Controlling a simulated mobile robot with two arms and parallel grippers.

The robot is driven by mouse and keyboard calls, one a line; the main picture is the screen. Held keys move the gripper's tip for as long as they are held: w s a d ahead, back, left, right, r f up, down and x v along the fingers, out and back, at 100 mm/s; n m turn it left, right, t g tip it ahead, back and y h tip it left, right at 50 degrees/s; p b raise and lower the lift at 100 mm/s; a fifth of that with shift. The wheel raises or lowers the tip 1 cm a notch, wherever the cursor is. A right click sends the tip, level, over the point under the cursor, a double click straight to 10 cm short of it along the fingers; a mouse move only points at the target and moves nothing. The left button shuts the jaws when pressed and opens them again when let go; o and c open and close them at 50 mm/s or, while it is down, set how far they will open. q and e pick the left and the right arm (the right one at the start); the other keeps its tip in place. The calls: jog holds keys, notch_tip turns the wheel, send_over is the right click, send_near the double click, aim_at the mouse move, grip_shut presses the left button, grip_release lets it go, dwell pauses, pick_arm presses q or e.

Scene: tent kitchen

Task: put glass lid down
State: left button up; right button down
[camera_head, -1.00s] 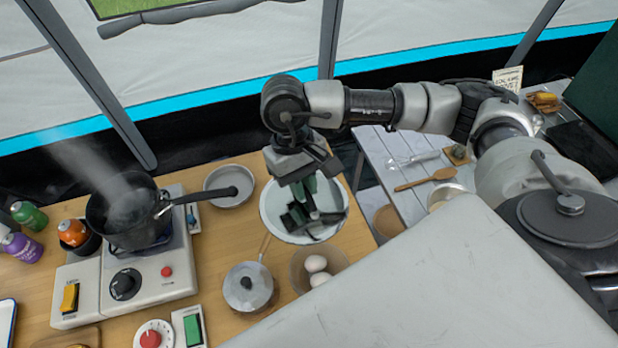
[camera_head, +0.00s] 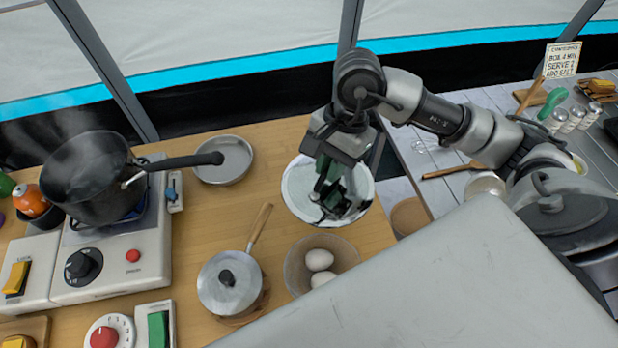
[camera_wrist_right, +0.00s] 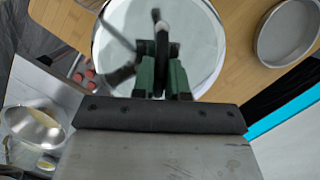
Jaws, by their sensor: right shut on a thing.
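The glass lid (camera_head: 297,192) is a pale round disc with a thin rim, at the right of the wooden counter in the head view. My right gripper (camera_head: 335,200) is above its middle, pointing down. In the right wrist view the green fingers (camera_wrist_right: 163,75) are shut on the dark knob at the centre of the lid (camera_wrist_right: 207,35). The lid looks about level. I cannot tell whether it touches the counter or hangs just above it. My left gripper is not in view.
A steaming dark pot (camera_head: 88,185) stands on the stove at the left. Around the lid are a shallow metal pan (camera_head: 222,160), a small lidded saucepan (camera_head: 230,285) and a bowl of eggs (camera_head: 295,265). Bare counter (camera_head: 215,215) lies left of the lid.

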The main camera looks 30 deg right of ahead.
jog(key=shift+s+d+m+t, duration=0.1)
jog(key=shift+d+m+t, duration=0.3)
jog(key=shift+m, duration=0.7)
jog(key=shift+w+d+m, duration=0.15)
jog(key=shift+w+m, duration=0.05)
jog(key=shift+m, duration=0.1)
jog(key=w+f+p, duration=0.1)
jog(key=w+f, duration=0.2)
jog(key=w+f+p, duration=0.1)
jog(key=w+f, duration=0.3)
jog(key=w+d+f+p, duration=0.1)
jog(key=w+f, duration=0.2)
jog(key=w, duration=0.1)
jog(key=shift+w+f, duration=0.1)
jog(key=shift+f, duration=0.35)
jog(key=shift+f, duration=0.1)
